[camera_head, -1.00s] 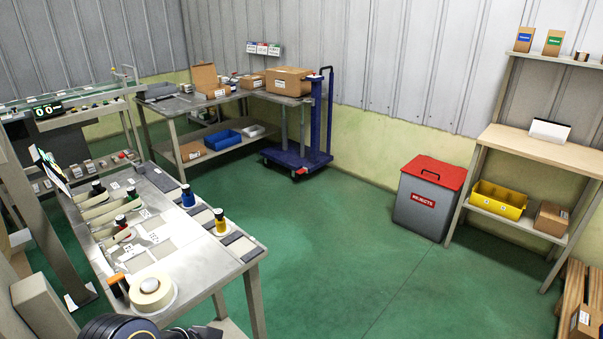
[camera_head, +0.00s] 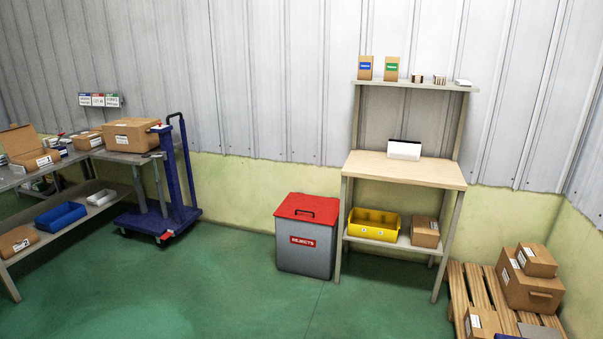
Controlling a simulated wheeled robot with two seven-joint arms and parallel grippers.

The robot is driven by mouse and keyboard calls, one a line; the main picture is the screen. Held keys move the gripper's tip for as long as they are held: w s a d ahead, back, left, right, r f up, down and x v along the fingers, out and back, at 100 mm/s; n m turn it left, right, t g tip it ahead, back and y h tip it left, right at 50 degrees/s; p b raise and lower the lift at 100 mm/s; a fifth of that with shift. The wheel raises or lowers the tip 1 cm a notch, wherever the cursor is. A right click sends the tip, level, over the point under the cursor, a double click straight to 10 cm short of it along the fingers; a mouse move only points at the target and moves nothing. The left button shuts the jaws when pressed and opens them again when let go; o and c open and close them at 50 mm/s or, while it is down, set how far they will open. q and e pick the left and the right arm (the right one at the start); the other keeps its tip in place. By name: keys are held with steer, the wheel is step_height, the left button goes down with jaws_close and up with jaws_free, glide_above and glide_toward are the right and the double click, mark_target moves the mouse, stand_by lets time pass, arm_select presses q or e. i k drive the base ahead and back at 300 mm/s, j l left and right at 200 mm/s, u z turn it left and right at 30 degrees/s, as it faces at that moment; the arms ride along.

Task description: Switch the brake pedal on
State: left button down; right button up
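A blue wheeled trolley (camera_head: 176,185) with an upright handle stands at the left, by the end of the packing table. Neither of my grippers is in the head view.
A metal table (camera_head: 35,232) with cardboard boxes stands at the left. A grey rejects bin (camera_head: 306,258) with a red lid stands in the middle against the wall. A workbench (camera_head: 404,168) stands right of it. A wooden pallet (camera_head: 456,292) with boxes is at the right. The green floor (camera_head: 220,295) is clear.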

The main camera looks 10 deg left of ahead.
mark_target(166, 236)
steer(key=i+l+u, duration=0.15)
steer(key=i, duration=0.55)
steer(key=i+l+u, duration=0.15)
steer(key=i, duration=0.55)
steer(key=i+j+u, duration=0.2)
steer(key=i+u, duration=1.05)
steer(key=u, duration=0.15)
steer(key=i+u, duration=0.1)
steer(key=i, duration=1)
steer(key=i+z, duration=0.35)
steer(key=i, duration=0.15)
steer(key=i+j+z, duration=0.15)
steer(key=i+z, duration=0.2)
steer(key=i, duration=0.15)
steer(key=i+j+z, duration=0.7)
steer(key=i, duration=0.2)
